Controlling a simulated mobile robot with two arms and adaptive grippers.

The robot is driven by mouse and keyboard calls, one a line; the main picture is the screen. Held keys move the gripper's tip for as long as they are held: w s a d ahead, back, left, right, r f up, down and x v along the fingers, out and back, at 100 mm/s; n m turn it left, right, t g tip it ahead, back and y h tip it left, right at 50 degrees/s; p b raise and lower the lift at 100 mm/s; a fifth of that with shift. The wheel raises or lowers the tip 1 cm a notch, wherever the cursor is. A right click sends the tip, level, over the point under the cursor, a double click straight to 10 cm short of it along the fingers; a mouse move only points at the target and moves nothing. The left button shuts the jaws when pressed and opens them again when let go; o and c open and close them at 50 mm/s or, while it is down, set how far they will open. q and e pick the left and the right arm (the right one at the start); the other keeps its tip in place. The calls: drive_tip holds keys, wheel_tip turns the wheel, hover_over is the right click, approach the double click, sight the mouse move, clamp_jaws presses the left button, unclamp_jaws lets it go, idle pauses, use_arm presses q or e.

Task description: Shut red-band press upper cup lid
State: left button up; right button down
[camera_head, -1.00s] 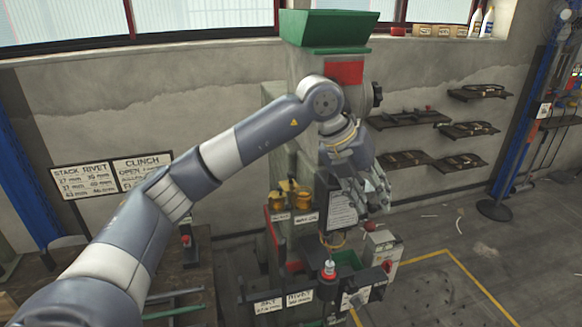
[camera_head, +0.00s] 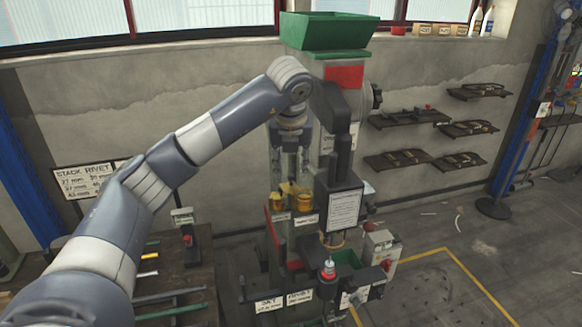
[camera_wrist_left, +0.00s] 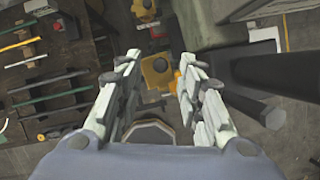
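The press (camera_head: 345,75) has a red band below its green hopper and stands by the back wall. Two yellow cups (camera_head: 303,202) sit side by side on a labelled shelf at its left side. Yellow cup parts also show in the left wrist view (camera_wrist_left: 158,76), between and beyond my fingers. I cannot tell clearly which part is a lid or how far it stands open. My left gripper (camera_head: 290,172) points down just above the cups. Its fingers (camera_wrist_left: 159,64) are apart with nothing between them, so it is open. My right gripper is not in view.
The press's dark ram housing with a white notice (camera_head: 344,209) stands close right of my left gripper. A green bin (camera_head: 346,259) and label plates are below. A workbench (camera_head: 190,283) with tools is at left. Wall shelves (camera_head: 403,160) hang at right; the floor there is mostly clear.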

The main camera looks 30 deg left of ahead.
sight(291, 175)
use_arm(q)
drive_tip(key=shift+p+x, duration=0.4)
drive_tip(key=shift+x, duration=0.7)
drive_tip(key=shift+w+a+f, duration=0.15)
drive_tip(key=shift+w+f, duration=0.1)
drive_tip(key=shift+f, duration=0.3)
clamp_jaws()
